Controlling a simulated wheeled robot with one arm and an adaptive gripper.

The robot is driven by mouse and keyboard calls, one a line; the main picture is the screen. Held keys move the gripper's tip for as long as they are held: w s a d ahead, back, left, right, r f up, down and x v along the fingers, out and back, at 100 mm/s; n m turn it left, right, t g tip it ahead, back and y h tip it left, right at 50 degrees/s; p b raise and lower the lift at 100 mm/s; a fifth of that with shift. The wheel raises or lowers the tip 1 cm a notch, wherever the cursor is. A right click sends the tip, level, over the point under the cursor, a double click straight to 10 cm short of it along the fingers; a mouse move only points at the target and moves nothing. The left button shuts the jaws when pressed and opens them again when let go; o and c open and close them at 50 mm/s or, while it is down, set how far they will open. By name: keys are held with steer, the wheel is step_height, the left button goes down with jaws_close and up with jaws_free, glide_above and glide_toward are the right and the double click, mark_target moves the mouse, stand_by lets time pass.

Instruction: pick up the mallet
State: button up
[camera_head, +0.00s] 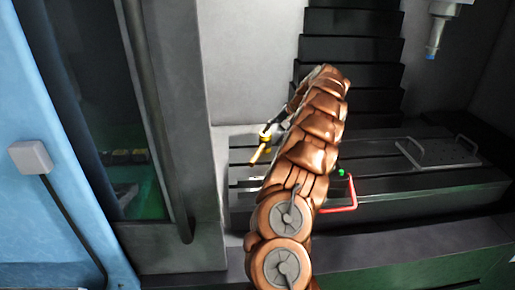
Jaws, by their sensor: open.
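The mallet appears to be the small yellow piece (260,153) with a dark band near its upper end, on the grey slotted machine table, just left of my copper-coloured arm. My gripper (282,119) shows only as a small dark part at the far end of the arm, close to the mallet's upper right. It is open. Most of it is hidden behind my arm, and I cannot tell whether it touches the mallet.
A red bent handle (344,208) and a small green knob (341,172) are right of my arm. A grey plate with handles (438,152) lies on the table's right. A machine head (435,38) hangs at upper right. A grey door frame (165,120) stands left.

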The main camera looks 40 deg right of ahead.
mark_target(263, 146)
steer(key=x, duration=0.3)
steer(key=shift+w+r, duration=0.15)
steer(key=shift+w, duration=0.05)
steer(key=shift+d+f+p+x, duration=0.1)
steer(key=shift+d+p+x, duration=0.15)
steer(key=shift+p+x, duration=0.95)
steer(key=shift+d+f+p+x, duration=0.1)
steer(key=shift+d+p+x, duration=0.15)
steer(key=shift+x, duration=1.85)
steer(key=shift+s, duration=0.15)
jaws_close()
